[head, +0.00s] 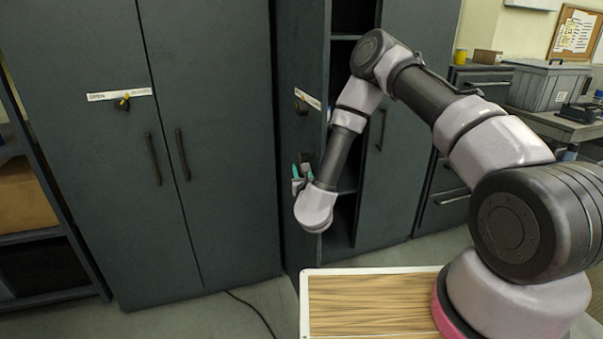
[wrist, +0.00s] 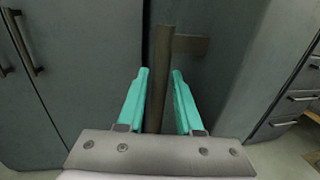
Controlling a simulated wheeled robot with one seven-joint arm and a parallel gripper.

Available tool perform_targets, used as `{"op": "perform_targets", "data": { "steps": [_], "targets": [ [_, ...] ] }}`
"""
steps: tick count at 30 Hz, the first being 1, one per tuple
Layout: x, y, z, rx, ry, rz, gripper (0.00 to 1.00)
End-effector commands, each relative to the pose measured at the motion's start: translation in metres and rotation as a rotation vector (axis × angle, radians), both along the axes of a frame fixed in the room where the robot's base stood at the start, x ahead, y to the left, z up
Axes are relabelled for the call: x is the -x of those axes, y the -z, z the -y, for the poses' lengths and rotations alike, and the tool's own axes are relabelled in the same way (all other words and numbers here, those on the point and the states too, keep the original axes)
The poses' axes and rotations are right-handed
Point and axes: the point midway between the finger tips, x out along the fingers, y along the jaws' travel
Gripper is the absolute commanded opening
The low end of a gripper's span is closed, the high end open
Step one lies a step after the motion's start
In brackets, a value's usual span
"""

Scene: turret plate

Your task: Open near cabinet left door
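The near cabinet's left door (head: 300,60) is dark grey and stands swung partly out in the head view. A dark interior with shelves (head: 345,100) shows between it and the cabinet's right door (head: 405,60), which looks shut. My gripper (head: 301,171) is at the left door's outer face, at handle height. In the wrist view the door's dark vertical handle (wrist: 158,80) stands between the two teal fingers of my gripper (wrist: 160,73). The fingers are apart, with a gap visible on each side of the handle. In the head view the handle is mostly hidden by my gripper.
Another grey cabinet (head: 215,90) with shut doors stands at the left, close to the open door. A wooden-topped surface with a white rim (head: 304,305) is in front. Drawers (head: 450,180) stand at the right. A black cable (head: 250,308) lies on the floor.

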Motion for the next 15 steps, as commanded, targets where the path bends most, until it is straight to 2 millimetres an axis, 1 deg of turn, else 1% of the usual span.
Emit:
{"op": "perform_targets", "data": {
  "steps": [2,5,12,15],
  "targets": [
    [0.005,0.000,-0.001,0.001,-0.003,-0.001,0.35],
    [0.018,0.000,0.000,0.001,-0.005,-0.002,0.35],
    [0.068,0.001,0.006,0.003,-0.007,-0.002,0.35],
    [0.084,0.000,0.010,0.003,-0.005,-0.001,0.35]
  ]
}}
